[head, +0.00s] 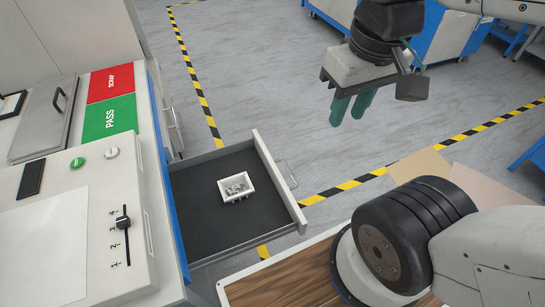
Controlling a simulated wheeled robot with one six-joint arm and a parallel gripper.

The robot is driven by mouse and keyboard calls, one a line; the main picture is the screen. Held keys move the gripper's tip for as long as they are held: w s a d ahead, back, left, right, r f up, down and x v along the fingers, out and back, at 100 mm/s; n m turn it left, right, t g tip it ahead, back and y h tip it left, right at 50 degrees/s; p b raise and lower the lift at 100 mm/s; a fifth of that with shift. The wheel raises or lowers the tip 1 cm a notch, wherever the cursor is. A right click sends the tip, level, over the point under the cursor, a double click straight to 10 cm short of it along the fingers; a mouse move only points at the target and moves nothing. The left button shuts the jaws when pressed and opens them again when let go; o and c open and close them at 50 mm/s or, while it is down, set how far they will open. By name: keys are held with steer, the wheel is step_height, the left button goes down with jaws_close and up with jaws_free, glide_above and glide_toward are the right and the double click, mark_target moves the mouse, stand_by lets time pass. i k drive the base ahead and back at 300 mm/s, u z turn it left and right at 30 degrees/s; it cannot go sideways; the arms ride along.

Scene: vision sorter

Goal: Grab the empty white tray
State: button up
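A small white tray (222,191) sits in the open drawer (200,232), on its dark floor near the right side. My gripper (347,117) hangs in the air at the upper right, with two green fingers pointing down. A narrow gap shows between the fingers and nothing is held. The gripper is well apart from the tray, up and to its right. No other white tray shows.
A workbench (70,235) at the left carries a red SCRAP pad (111,82), a green PASS pad (109,118), buttons and a slider. The drawer front (280,182) has a handle. The grey floor beyond is clear, with yellow-black tape.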

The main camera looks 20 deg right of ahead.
mark_target(233, 188)
steer(key=k, duration=0.45)
steer(key=z, duration=1.85)
steer(key=i, duration=1.75)
steer(key=u, duration=3.3)
